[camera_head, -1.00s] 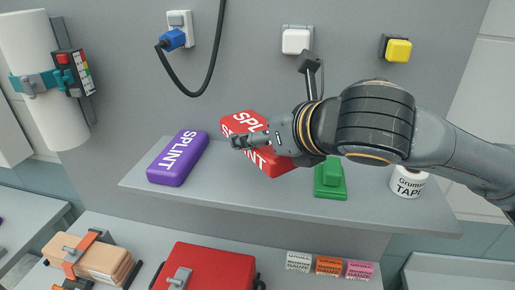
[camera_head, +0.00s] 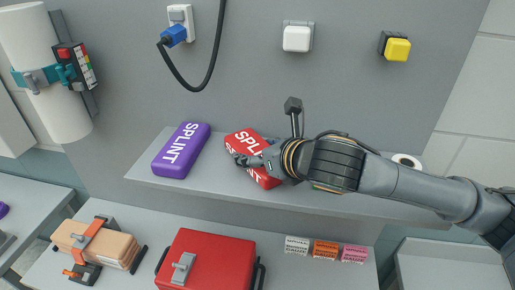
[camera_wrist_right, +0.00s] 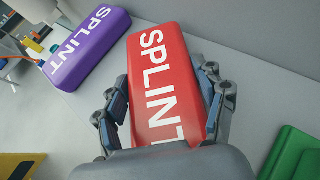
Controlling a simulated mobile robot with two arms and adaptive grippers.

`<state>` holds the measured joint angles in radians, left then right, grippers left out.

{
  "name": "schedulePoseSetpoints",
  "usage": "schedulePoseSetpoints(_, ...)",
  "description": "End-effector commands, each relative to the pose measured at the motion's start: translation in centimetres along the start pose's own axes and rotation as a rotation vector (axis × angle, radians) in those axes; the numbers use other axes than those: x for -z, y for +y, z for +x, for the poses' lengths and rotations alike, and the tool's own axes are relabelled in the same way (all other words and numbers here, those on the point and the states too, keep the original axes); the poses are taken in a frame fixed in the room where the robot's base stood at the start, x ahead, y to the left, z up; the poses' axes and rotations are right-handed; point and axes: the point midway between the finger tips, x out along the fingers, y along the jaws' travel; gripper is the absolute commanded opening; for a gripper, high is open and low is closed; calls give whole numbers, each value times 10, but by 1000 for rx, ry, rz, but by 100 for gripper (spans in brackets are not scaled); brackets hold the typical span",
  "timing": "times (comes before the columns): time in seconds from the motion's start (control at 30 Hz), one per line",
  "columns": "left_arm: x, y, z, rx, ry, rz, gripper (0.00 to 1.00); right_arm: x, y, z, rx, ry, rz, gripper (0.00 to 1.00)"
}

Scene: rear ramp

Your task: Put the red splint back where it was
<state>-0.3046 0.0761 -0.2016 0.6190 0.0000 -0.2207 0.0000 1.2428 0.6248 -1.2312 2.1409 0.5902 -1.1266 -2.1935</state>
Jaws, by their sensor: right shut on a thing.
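The red splint (camera_head: 246,143) is at the grey shelf (camera_head: 222,188), right of the purple splint (camera_head: 182,150). My right gripper (camera_head: 247,160) is around it. In the right wrist view the red splint (camera_wrist_right: 163,85) sits between the two fingers of my right gripper (camera_wrist_right: 162,105), which is shut on its sides. The purple splint (camera_wrist_right: 88,47) lies to the left there, apart from the red one. I cannot tell whether the red splint touches the shelf. My left gripper is not in view.
A green object (camera_wrist_right: 293,155) is right of the red splint, mostly hidden by my arm in the head view. A tape roll (camera_head: 407,161) stands at the shelf's right. Below are a red case (camera_head: 215,262), a tan pack (camera_head: 103,245) and gauze boxes (camera_head: 325,249).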

Motion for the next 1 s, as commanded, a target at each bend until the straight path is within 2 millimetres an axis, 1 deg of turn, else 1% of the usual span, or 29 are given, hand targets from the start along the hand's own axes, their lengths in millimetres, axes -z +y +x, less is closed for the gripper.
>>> schedulePoseSetpoints(0.13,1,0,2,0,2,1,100,3,0,2,0,0,0,37)
schedulePoseSetpoints(0.17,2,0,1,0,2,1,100,3,0,2,0,0,0,74)
schedulePoseSetpoints(0.2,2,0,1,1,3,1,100,3,0,1,0,0,0,82)
schedulePoseSetpoints(0.27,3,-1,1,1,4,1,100,3,0,1,0,0,0,93)
schedulePoseSetpoints(0.57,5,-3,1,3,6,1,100,2,0,1,0,0,0,93)
schedulePoseSetpoints(0.67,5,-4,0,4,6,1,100,-1,0,0,0,-1,0,93)
schedulePoseSetpoints(0.7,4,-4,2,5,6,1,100,0,0,-2,1,-2,-1,93)
schedulePoseSetpoints(0.77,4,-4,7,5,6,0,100,0,0,-9,0,-3,-2,93)
schedulePoseSetpoints(0.87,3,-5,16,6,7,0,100,2,0,-27,2,-4,-5,93)
schedulePoseSetpoints(1.0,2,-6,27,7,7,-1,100,2,-1,-58,3,-6,-3,93)
